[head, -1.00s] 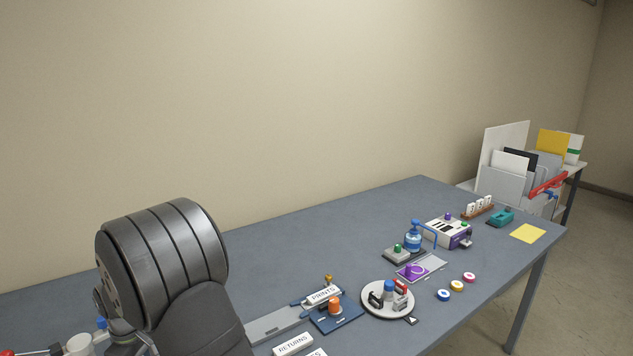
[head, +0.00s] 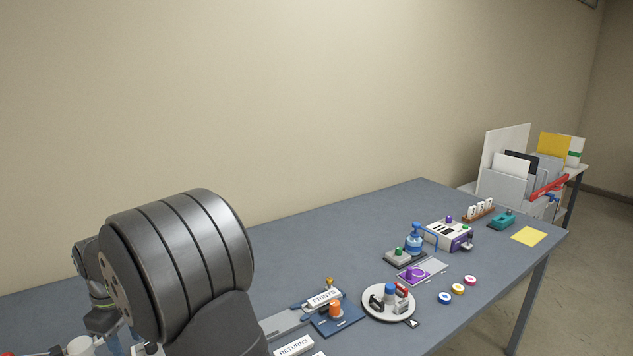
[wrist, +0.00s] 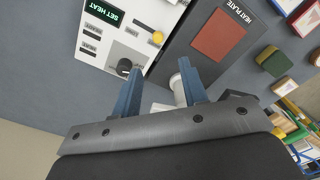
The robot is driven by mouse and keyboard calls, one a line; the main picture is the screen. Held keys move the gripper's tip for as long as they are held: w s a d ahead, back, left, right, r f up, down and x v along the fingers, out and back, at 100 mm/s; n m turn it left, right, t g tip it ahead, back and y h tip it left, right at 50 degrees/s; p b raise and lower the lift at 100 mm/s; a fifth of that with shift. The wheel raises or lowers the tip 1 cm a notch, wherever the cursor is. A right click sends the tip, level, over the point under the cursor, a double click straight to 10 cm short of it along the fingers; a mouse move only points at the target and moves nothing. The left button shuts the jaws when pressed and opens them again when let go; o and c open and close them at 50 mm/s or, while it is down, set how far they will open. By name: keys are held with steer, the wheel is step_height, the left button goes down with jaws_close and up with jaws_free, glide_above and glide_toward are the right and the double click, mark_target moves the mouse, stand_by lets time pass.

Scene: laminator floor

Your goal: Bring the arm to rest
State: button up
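In the wrist view my gripper (wrist: 159,72) has its two blue fingers spread, with nothing held between them. It is above the table, over a white panel (wrist: 100,40) marked SET HEAT with a dark knob (wrist: 126,64) close to the left fingertip. A dark plate marked HEAT PLATE with a red-brown square (wrist: 218,36) is to the right. A white cup-like thing (wrist: 174,86) is partly hidden behind the right finger. In the head view my large grey arm link fills the lower left and hides much of that end of the table.
The grey-blue table (head: 330,235) is clear along its back middle. A round tray (head: 372,308), a PRINTS sign (head: 324,298), a RETURNS sign (head: 294,346), a blue pump bottle (head: 414,243) and a yellow sheet (head: 528,236) stand to the right. Wooden blocks (wrist: 272,60) show in the wrist view.

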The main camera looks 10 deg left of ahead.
step_height(320, 180, up, 7)
step_height(320, 180, down, 17)
steer(key=shift+r, duration=0.2)
steer(key=w+d, duration=0.3)
steer(key=shift+f, duration=0.35)
step_height(320, 180, up, 18)
steer(key=m, duration=0.8)
steer(key=shift+s+d+r+m, duration=0.2)
steer(key=shift+s+m, duration=0.15)
steer(key=shift+m, duration=0.05)
